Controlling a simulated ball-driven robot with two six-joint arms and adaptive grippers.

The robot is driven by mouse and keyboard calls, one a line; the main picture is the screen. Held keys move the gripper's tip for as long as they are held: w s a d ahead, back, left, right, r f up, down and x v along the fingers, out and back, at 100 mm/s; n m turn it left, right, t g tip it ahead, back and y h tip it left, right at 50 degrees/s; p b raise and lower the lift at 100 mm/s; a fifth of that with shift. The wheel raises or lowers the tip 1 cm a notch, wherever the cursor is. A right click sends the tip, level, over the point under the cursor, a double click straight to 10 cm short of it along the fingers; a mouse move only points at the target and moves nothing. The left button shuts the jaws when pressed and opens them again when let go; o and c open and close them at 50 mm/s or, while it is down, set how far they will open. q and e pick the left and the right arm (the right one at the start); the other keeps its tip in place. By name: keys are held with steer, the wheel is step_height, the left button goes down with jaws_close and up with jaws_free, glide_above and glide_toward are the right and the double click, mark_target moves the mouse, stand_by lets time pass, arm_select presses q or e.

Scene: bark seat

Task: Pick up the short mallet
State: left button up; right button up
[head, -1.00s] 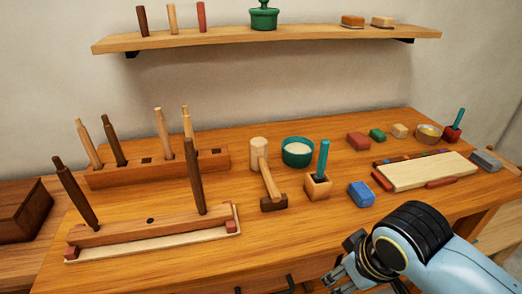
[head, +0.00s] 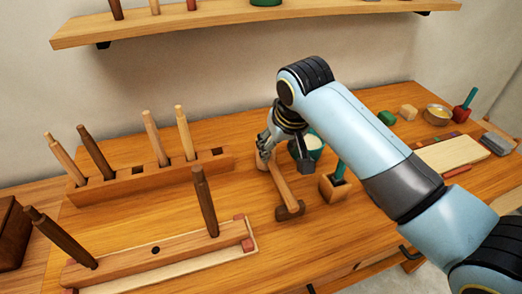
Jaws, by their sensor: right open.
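The short mallet (head: 281,183) lies on the workbench with its wooden handle pointing toward the front. The handle's near end meets a dark wooden block (head: 290,210). The mallet's pale head is at the far end and is mostly hidden by my right gripper. My right gripper (head: 281,158) is open, with its fingers pointing down at the head end. I cannot tell whether the fingers touch the mallet. My left gripper is not in view.
Racks with upright wooden rods (head: 150,180) stand to the left. A shelf (head: 220,27) hangs above.

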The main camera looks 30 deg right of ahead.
mark_target(272, 162)
steer(key=x, duration=0.4)
steer(key=shift+s+d+f, duration=0.1)
steer(key=shift+f, duration=0.45)
steer(key=x, duration=0.4)
steer(key=shift+w+d+f, duration=0.1)
steer(key=shift+w+f, duration=0.05)
steer(key=shift+w, duration=0.15)
steer(key=shift+w+f, duration=0.1)
steer(key=shift+f, duration=0.1)
steer(key=c, duration=1)
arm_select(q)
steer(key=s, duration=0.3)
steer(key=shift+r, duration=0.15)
arm_select(e)
jaws_close()
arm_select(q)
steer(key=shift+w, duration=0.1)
arm_select(e)
steer(key=shift+r, duration=0.1)
